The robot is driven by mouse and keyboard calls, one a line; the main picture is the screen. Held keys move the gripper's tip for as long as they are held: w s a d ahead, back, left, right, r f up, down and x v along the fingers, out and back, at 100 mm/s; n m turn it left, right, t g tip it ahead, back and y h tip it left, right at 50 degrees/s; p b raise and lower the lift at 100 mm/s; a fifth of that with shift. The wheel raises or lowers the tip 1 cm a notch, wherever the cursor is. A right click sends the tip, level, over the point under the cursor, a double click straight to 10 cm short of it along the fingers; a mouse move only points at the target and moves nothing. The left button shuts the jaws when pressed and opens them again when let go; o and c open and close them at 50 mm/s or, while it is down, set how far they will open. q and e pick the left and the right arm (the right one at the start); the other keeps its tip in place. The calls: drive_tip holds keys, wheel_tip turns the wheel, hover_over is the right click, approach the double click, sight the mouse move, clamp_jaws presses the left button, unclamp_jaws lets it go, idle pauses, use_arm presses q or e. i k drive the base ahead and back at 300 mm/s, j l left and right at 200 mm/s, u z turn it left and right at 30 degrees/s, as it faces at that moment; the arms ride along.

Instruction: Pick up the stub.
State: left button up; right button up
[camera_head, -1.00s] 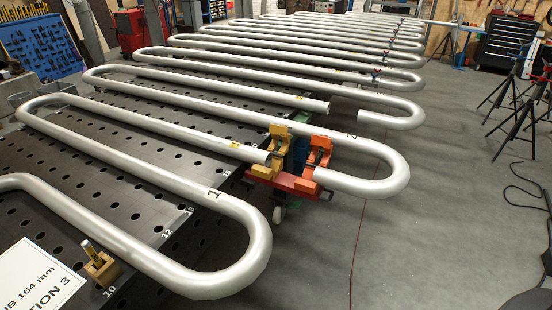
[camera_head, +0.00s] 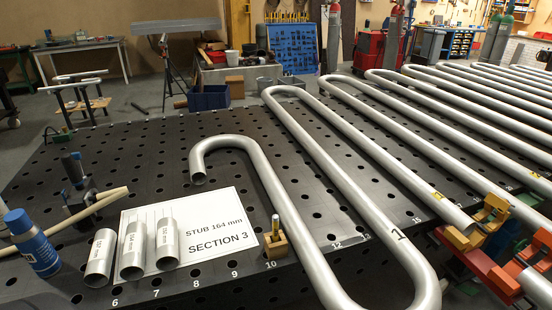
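Three short grey metal pipe pieces sit side by side at the lower left of the perforated table: a left one (camera_head: 100,258), a middle one (camera_head: 133,250) and a right one (camera_head: 167,245). Each has small printed writing that is too small to read surely. The middle and right ones are on or against a white sheet (camera_head: 216,248) reading "STUB 164 mm, SECTION 3". The left one is at the sheet's left edge. Neither of my grippers is in view.
A blue bottle (camera_head: 33,242) and a beige rod (camera_head: 100,204) are left of the pieces. A wooden block with a brass pin (camera_head: 275,245) stands right of the sheet. The long serpentine pipe (camera_head: 335,190) fills the right side.

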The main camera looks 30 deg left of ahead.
sight(132, 268)
drive_tip(key=u, duration=1.95)
